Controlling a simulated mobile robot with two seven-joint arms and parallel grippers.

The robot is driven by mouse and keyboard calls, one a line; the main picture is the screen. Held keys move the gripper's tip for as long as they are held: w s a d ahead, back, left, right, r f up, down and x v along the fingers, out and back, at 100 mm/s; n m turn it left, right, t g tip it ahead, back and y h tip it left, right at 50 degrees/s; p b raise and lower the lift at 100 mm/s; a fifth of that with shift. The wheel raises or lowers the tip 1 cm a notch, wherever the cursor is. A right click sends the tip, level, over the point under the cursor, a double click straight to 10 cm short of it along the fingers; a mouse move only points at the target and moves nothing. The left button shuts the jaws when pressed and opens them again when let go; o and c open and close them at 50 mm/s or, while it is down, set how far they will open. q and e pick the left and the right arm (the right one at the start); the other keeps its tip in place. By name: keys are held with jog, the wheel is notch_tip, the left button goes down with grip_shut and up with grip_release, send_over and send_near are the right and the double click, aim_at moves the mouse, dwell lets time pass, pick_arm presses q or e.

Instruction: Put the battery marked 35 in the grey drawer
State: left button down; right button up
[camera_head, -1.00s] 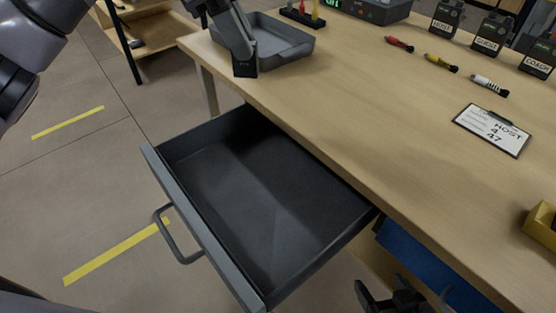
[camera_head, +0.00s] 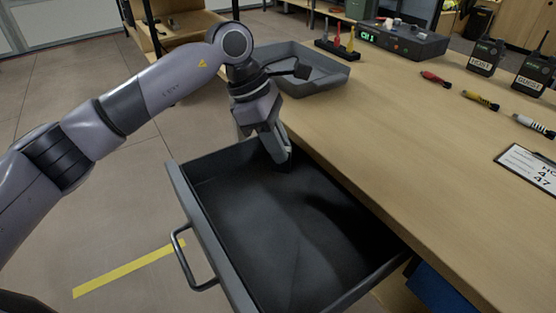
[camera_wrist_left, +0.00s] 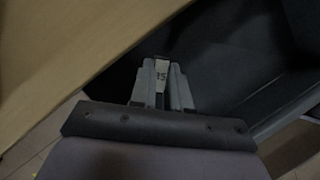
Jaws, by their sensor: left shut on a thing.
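The grey drawer (camera_head: 262,225) is pulled out from under the workbench, with its handle at the left. Its dark floor looks empty. My left gripper (camera_head: 284,160) points down into the far end of the drawer, near the bench edge. The battery is mostly hidden by the fingers. In the wrist view the drawer's dark inside lies beyond it. My right gripper is out of view.
The workbench top (camera_head: 400,130) borders the drawer on the right. A grey tray (camera_head: 325,82) stands on it just behind my left gripper.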

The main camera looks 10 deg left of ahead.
aim_at(283, 171)
pick_arm(q)
notch_tip(283, 171, down, 4)
jog(key=shift+r+b, duration=0.1)
jog(key=shift+b, duration=0.2)
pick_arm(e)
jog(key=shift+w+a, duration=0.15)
pick_arm(q)
jog(key=c, duration=1.1)
grip_release()
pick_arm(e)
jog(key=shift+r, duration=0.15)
